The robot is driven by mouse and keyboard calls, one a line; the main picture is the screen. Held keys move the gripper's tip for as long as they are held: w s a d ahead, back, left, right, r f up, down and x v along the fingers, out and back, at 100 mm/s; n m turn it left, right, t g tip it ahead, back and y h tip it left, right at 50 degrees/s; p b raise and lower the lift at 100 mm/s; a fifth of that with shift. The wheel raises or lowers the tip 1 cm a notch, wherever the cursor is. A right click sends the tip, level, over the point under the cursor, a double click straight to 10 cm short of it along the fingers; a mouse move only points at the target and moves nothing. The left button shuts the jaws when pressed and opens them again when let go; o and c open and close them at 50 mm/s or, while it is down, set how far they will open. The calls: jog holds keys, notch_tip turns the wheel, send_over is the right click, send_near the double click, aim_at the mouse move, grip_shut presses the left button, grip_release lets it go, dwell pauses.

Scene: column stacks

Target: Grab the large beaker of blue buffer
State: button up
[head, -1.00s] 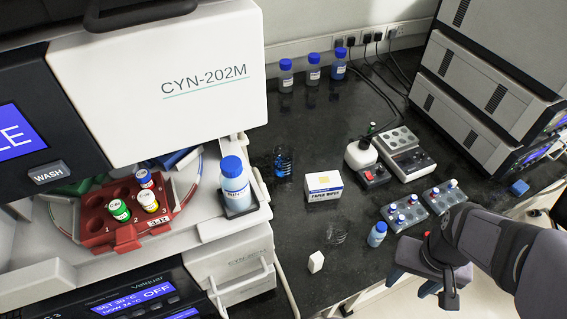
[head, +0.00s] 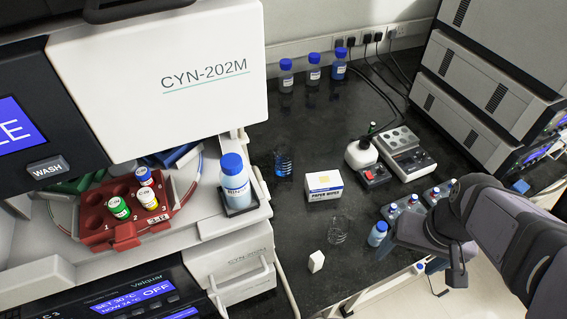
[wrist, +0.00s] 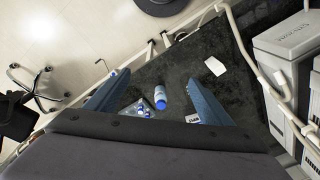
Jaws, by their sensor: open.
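The beaker of blue buffer (head: 283,162) stands on the dark bench in the head view, between the white analyser and the paper wipes box. It is clear glass with blue liquid low inside. An empty clear beaker (head: 337,230) stands nearer the front. My gripper (head: 392,246) is open over the front right of the bench, well right of and nearer than the blue beaker. In the wrist view my open jaws (wrist: 157,78) show with a blue-capped bottle (wrist: 160,97) between them in the picture, not gripped. I cannot make out the blue beaker there.
The blue-capped bottle (head: 377,233) and vial racks (head: 436,194) are close to my gripper. The paper wipes box (head: 324,186) and white block (head: 316,261) stand on the bench. Open bench lies around the blue beaker.

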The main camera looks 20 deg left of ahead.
jog(key=w+a+n+t+y+b, duration=0.3)
jog(key=w+a+t, duration=0.2)
jog(key=w+a, duration=0.95)
jog(key=t+b, duration=0.6)
jog(key=t, duration=0.1)
send_over(283, 167)
jog(key=s, duration=0.4)
jog(key=shift+y, duration=0.4)
jog(key=f, duration=1.1)
jog(key=d+f, duration=0.1)
jog(key=f, duration=0.4)
jog(key=shift+w+f, duration=0.35)
jog(key=shift+w, duration=0.05)
jog(key=shift+f, duration=0.35)
jog(key=shift+p+x, duration=1.15)
jog(key=shift+x, duration=2.5)
